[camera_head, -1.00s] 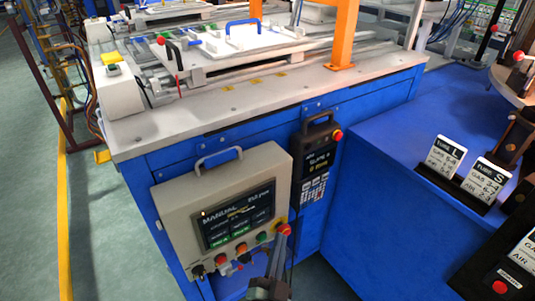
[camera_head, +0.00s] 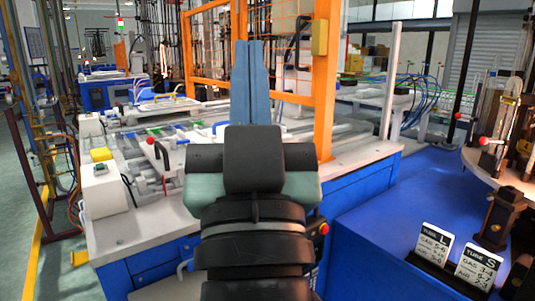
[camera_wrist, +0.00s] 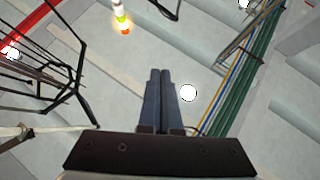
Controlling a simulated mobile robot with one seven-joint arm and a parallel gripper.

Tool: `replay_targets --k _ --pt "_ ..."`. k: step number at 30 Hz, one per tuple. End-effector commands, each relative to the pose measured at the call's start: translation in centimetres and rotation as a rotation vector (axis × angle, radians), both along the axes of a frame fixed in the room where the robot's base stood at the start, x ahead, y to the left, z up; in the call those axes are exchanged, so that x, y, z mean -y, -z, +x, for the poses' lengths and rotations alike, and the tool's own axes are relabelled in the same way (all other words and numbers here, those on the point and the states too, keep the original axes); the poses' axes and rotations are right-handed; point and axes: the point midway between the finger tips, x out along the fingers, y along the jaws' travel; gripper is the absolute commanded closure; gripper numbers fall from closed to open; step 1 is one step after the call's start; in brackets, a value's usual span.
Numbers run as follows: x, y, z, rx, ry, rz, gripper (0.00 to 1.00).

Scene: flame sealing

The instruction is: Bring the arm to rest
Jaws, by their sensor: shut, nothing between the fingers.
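My gripper (camera_head: 249,55) stands upright in the middle of the head view, its two blue-grey fingers side by side and pointing up. It is shut and empty. My dark wrist and arm rise below it from the bottom edge of the picture. In the wrist view my gripper (camera_wrist: 162,75) shows the fingers together, pointing toward the pale ceiling, touching nothing. The arm hides the middle of the machine bench and most of its front.
A blue machine bench (camera_head: 355,188) with a pale top stands behind my arm. An orange frame post (camera_head: 325,80) rises behind it. Gas and air sign cards (camera_head: 434,243) stand on the blue surface at right, near a round table (camera_head: 500,165). Green floor (camera_head: 60,250) lies at left.

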Motion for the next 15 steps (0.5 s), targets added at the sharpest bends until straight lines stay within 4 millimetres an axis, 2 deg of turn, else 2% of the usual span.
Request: replay_targets --k 1,3,4,6,11,15 --pt "0.6 -2.2 -2.4 0.041 0.037 -0.011 1.00" --pt "1.6 -4.4 -5.5 0.082 0.091 -0.017 1.00" --pt "1.8 -5.5 -6.1 0.087 0.105 -0.018 1.00" --pt "1.6 -7.6 -5.3 0.071 0.097 -0.019 1.00" --pt "1.6 -11.6 -5.2 0.070 0.094 -0.019 1.00" --pt "1.5 -15.7 -5.2 0.069 0.092 -0.019 1.00"
